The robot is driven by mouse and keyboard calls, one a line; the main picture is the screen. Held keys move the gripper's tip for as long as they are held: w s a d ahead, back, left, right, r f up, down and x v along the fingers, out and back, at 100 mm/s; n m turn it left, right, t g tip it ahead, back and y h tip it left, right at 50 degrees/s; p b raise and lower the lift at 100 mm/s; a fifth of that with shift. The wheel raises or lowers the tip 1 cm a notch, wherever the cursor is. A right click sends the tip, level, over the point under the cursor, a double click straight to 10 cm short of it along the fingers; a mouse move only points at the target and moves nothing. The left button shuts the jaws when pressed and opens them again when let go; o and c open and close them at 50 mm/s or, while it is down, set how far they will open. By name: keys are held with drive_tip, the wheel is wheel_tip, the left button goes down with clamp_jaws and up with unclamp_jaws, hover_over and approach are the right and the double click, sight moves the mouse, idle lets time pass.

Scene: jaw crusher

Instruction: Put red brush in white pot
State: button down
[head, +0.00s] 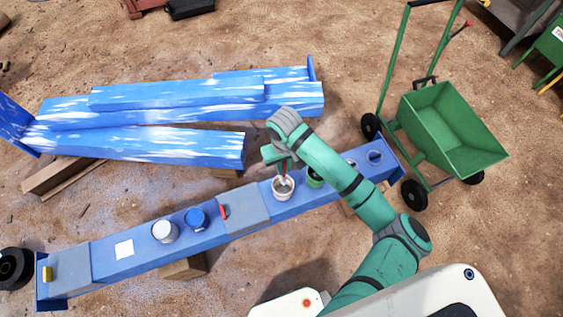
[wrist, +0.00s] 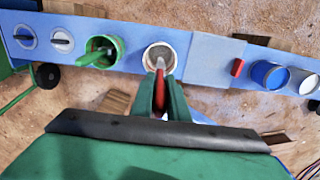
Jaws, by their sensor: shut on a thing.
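The white pot (head: 283,195) stands upright on a long blue beam (head: 140,255), below my gripper (head: 281,163). My gripper is shut on the red brush (wrist: 159,92), with the handle between its fingers. The brush points down, and its tip overlaps the opening of the white pot (wrist: 146,60) in the wrist view. I cannot tell how deep the tip is, or whether it touches the pot. The fingers hide part of the handle.
A green pot (wrist: 118,46) holding a green brush stands close to the white pot. A small red object (wrist: 237,67), a blue pot (head: 196,219) and a white container (head: 164,232) stand along the beam. A green wheelbarrow (head: 450,125) is at the right.

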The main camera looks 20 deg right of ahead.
sight(283, 178)
wheel_tip(283, 178, down, 3)
drive_tip(key=shift+s+r, duration=0.1)
drive_tip(key=shift+s, duration=0.05)
drive_tip(key=shift+w+f, duration=0.2)
drive_tip(key=shift+f, duration=3.1)
drive_tip(key=shift+a+f, duration=0.1)
drive_tip(key=shift+f, duration=0.05)
drive_tip(key=shift+s+d, duration=0.1)
drive_tip(key=shift+d, duration=0.1)
drive_tip(key=c, duration=1.6)
unclamp_jaws()
drive_tip(key=shift+c, duration=0.2)
drive_tip(key=shift+s, duration=0.1)
drive_tip(key=shift+a, duration=0.15)
